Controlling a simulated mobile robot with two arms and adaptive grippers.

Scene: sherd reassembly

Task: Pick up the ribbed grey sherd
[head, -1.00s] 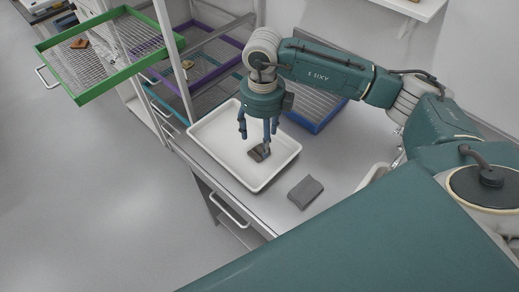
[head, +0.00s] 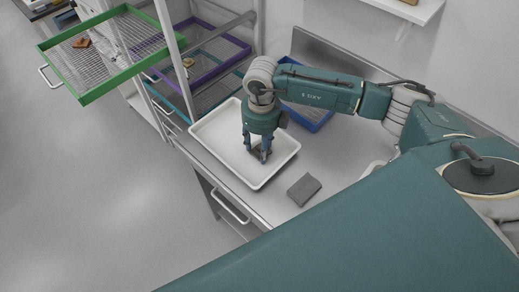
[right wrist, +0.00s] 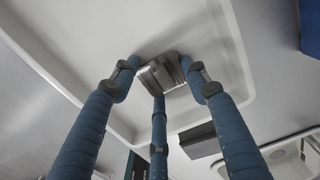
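The ribbed grey sherd (right wrist: 163,74) lies in the white tray (head: 205,128), its ridges showing in the right wrist view. In the head view only a dark part of it (head: 257,154) shows between the fingers. My right gripper (head: 260,158) points down into the tray around the sherd. In the right wrist view its blue fingers (right wrist: 160,76) stand on several sides of the sherd, with two tips close against its left and right edges. I cannot tell whether they grip it. My left gripper is not in view.
A dark grey block (head: 304,190) lies on the bench right of the tray. A blue-rimmed rack tray (head: 318,124) is behind it. A green-rimmed mesh tray (head: 97,91) juts from the shelf at left, with purple (head: 209,80) and teal trays beside it.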

